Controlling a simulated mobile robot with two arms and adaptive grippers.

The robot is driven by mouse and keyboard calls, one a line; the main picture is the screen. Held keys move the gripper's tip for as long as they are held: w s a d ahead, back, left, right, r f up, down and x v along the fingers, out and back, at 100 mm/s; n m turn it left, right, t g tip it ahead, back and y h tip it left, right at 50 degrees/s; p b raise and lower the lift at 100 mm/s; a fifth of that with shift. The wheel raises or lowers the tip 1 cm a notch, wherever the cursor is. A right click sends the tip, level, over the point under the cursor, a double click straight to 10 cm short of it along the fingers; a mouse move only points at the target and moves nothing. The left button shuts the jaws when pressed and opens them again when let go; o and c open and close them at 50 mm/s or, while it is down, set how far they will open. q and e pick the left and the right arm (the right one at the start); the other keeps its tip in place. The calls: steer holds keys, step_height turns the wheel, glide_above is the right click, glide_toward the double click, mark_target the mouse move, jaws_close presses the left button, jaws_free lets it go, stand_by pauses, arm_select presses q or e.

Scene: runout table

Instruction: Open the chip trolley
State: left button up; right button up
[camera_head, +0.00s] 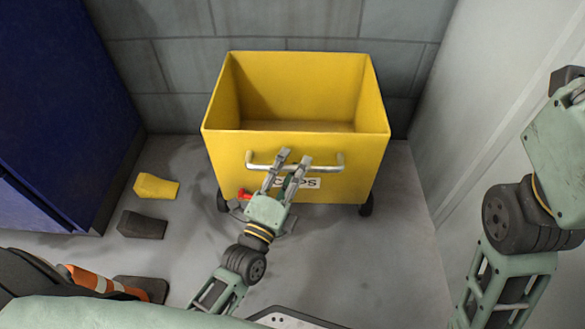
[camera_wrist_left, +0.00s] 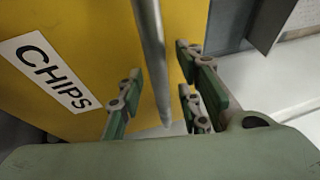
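The yellow chip trolley (camera_head: 365,152) stands against the back wall, an open-topped bin on dark casters. Its pale metal handle (camera_head: 327,168) runs across the front above a white label (camera_wrist_left: 52,72) reading "CHIPS". My left gripper (camera_head: 294,158) is in front of the trolley with its fingertips at the handle. In the left wrist view the handle bar (camera_wrist_left: 152,50) passes between the spread fingers, with a gap on each side. The gripper partly hides the label in the head view. My right arm shows at the right, but its gripper is out of view.
A yellow wedge (camera_head: 156,186) and a dark wedge (camera_head: 142,225) lie on the floor left of the trolley. A blue cabinet (camera_head: 65,110) stands at the left, and an orange-and-white cone (camera_head: 95,282) lies at the lower left. A pale wall is at the right.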

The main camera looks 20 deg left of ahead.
arm_select(q)
steer(key=shift+c, duration=0.6)
jaws_close()
